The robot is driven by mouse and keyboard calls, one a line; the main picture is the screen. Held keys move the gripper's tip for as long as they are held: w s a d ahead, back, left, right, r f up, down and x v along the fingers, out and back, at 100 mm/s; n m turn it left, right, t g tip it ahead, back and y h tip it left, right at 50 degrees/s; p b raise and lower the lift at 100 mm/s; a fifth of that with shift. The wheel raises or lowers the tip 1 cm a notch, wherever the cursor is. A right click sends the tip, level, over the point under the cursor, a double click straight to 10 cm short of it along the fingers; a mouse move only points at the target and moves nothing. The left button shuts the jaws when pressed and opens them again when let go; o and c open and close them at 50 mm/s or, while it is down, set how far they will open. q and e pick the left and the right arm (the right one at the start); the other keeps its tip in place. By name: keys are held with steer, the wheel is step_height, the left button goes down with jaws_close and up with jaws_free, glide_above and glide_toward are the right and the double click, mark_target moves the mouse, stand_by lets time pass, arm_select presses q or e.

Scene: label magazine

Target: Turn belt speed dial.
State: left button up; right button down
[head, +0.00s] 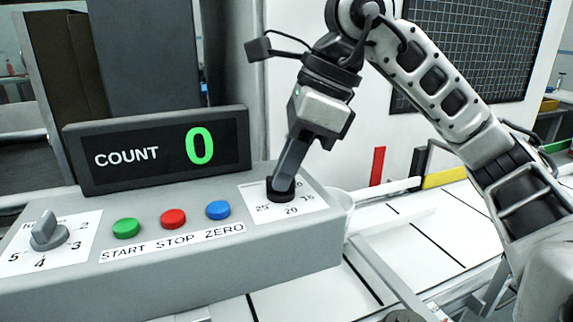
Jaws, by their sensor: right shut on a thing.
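The belt speed dial (282,197) is a dark round knob on a white label at the right end of a grey control box. The label shows the numbers 15, 20 and 25; the rest of its scale is hidden by the gripper. My right gripper (286,180) comes down from above, tilted, and is shut on the dial. The dial's pointer is hidden between the fingers, so its setting cannot be told. My left gripper is not in view.
The grey control box (200,262) also bears a grey knob (47,232), green (126,228), red (173,218) and blue (218,210) buttons, and a count display (160,150) reading 0. A white conveyor (420,245) lies at the right, below my right arm.

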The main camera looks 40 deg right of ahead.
steer(key=shift+m, duration=0.9)
steer(key=shift+h, duration=0.3)
steer(key=c, duration=1.5)
jaws_free()
